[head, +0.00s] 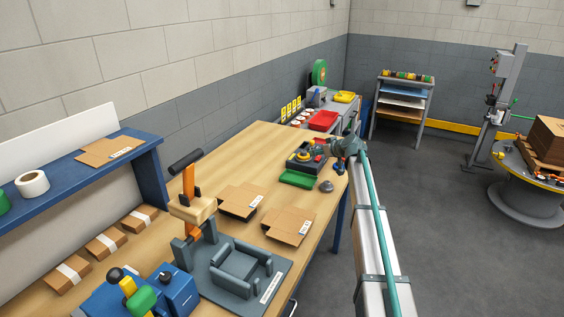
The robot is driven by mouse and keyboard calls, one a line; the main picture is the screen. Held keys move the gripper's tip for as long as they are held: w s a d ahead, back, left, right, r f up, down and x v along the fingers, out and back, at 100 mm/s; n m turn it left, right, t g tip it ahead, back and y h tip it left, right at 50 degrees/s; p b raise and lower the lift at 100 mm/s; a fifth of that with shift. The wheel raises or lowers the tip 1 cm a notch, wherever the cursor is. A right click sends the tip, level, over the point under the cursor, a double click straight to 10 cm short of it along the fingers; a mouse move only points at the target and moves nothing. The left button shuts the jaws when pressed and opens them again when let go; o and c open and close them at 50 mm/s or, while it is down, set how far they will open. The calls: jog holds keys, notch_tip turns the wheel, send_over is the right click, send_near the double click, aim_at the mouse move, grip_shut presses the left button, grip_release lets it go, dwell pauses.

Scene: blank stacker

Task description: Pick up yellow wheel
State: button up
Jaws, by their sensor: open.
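A small yellow wheel (303,155) with a dark centre sits on a dark unit near the far right end of the wooden workbench (262,148). My gripper (318,149) is open, just right of the wheel, reaching in from the bench's right edge. The fingers are small in this view and look empty. I cannot tell whether they touch the wheel or the unit. The unit's right side is partly hidden behind my gripper.
A green tray (297,179) and a grey round knob-like piece (326,186) lie in front of the unit. Open cardboard boxes (240,201) and a grey fixture (240,265) stand nearer. A red bin (323,121) is beyond. Bare bench lies left of the unit.

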aim_at(304, 152)
jog(key=x, duration=0.1)
jog(key=p+x, duration=0.1)
jog(key=x, duration=0.2)
jog(key=shift+w+a+r+p, duration=0.15)
jog(key=shift+w+a+p, duration=0.15)
jog(key=shift+a, duration=0.15)
jog(key=p+x, duration=0.3)
jog(key=x, duration=0.2)
jog(key=shift+w+a+f, duration=0.1)
jog(key=shift+w+f, duration=0.1)
jog(key=shift+w, duration=0.05)
jog(key=shift+w+a+f, duration=0.1)
jog(key=shift+f, duration=0.1)
grip_shut()
